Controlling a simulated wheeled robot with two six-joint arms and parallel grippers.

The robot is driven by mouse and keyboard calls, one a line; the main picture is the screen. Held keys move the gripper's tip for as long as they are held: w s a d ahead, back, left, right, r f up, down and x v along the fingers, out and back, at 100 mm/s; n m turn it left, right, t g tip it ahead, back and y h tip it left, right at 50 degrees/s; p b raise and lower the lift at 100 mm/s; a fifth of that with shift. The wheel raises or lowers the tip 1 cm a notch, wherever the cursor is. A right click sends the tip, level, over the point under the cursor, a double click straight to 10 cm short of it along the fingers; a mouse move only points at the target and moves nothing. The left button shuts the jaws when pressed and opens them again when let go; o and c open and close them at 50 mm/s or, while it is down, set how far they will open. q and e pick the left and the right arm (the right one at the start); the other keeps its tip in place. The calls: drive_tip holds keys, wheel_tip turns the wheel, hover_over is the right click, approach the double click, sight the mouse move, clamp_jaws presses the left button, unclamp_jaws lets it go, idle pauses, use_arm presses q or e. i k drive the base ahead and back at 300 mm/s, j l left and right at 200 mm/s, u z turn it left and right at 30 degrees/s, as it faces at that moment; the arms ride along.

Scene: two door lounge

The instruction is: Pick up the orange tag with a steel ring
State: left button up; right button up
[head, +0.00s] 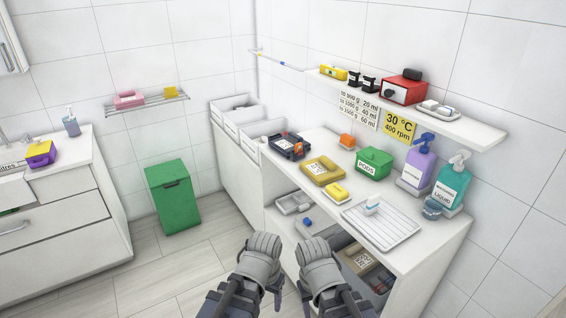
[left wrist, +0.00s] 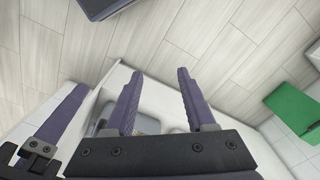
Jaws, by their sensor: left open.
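A small orange thing (head: 347,141) lies on the white counter, near the wall behind the green box. It is too small to tell whether it is a tag, and no steel ring can be made out. My left gripper (head: 243,300) is low in front of the counter, far from it. In the left wrist view my left gripper (left wrist: 156,72) has its two purple fingers apart, with nothing between them. My right gripper (head: 334,303) is beside it; its fingertips are largely hidden or cut off by the bottom edge.
The counter (head: 408,254) holds a green box (head: 374,162), a yellow tray (head: 322,171), a dark red-and-black case (head: 288,146), a ribbed white tray (head: 382,224) and pump bottles (head: 452,183). Open shelves with bins are below. A green bin (head: 173,197) stands left; the floor between is clear.

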sight(298, 147)
drive_tip(key=z, duration=0.6)
drive_tip(key=j+z, duration=0.9)
drive_tip(key=j, duration=0.45)
drive_tip(key=k+j+z, duration=0.1)
drive_tip(key=j, duration=0.35)
drive_tip(key=k+j+z, duration=0.1)
drive_tip(key=j, duration=0.35)
